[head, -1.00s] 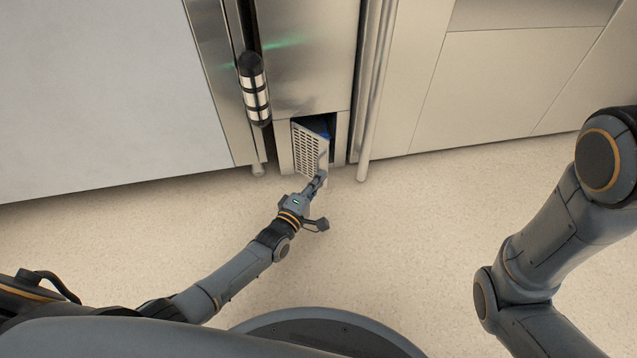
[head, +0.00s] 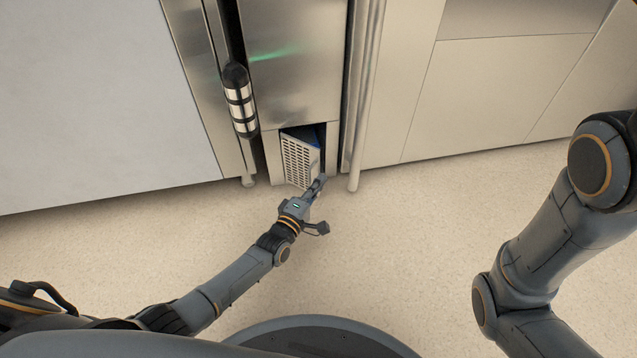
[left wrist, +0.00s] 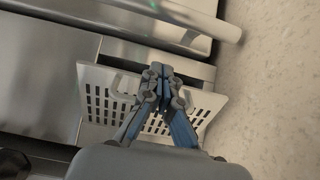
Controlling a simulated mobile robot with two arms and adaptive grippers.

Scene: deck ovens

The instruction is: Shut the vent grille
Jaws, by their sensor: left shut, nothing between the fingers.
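The vent grille (head: 299,161) is a pale perforated metal panel low on the steel oven front. It stands partly open, swung out from its opening, with a dark gap along its right side in the head view. My left gripper (head: 321,180) is shut and empty at the grille's lower right edge; I cannot tell whether it touches. In the left wrist view the closed fingers (left wrist: 160,75) lie in front of the grille (left wrist: 98,92) and hide its middle. A handle loop shows on the panel there. My right arm shows at the right, but its gripper is out of view.
A striped black and silver cylinder (head: 239,100) is on the oven front above left of the grille. Pale cabinets flank the oven. The floor (head: 420,230) in front is clear.

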